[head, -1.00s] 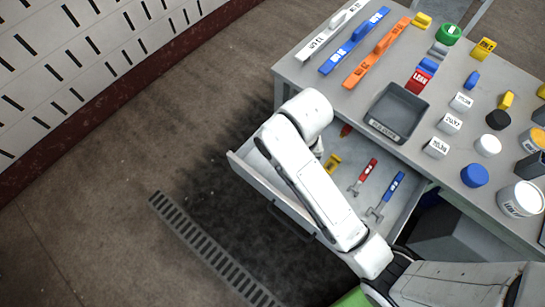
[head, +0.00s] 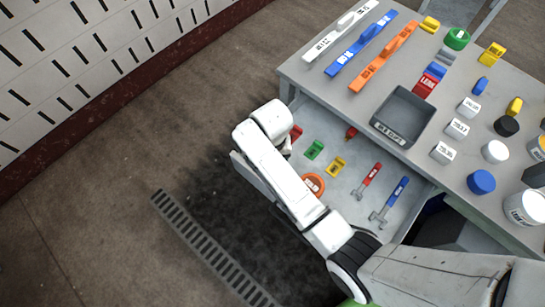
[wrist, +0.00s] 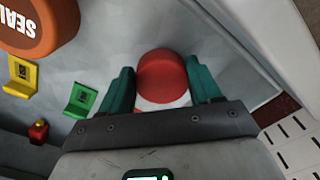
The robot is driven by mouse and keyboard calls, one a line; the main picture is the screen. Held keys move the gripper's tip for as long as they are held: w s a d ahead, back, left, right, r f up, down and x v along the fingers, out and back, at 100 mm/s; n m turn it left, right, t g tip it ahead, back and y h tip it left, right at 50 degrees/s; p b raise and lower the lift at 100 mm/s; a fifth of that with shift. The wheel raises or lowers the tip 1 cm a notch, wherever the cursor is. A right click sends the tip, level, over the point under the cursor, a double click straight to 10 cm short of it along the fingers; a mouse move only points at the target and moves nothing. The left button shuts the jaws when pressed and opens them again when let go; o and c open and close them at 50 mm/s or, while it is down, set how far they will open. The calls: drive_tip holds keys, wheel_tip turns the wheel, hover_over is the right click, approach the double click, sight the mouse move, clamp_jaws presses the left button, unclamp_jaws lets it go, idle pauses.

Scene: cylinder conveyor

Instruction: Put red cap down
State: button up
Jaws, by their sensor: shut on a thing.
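The red cap (wrist: 162,76) is between the two green fingers of my gripper (wrist: 161,84) in the wrist view. My gripper is shut on it, with a white part showing below the red top. In the head view a red patch (head: 296,132) shows beside my gripper (head: 287,147), at the left end of the open drawer (head: 340,191). The drawer's grey floor lies behind the cap in the wrist view. I cannot tell whether the cap touches it.
The drawer holds an orange SEAL disc (wrist: 38,22), a green clip (wrist: 80,99), a yellow clip (wrist: 22,75), a small red piece (wrist: 39,131), a red tool (head: 369,180) and a blue tool (head: 390,200). A grey tray (head: 402,117) and several parts stand on the tabletop above.

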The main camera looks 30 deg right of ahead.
drive_tip(key=shift+f, duration=0.15)
drive_tip(key=o, duration=1)
wheel_tip(320, 180, up, 12)
drive_tip(key=shift+r+p, duration=0.15)
drive_tip(key=shift+p, duration=0.15)
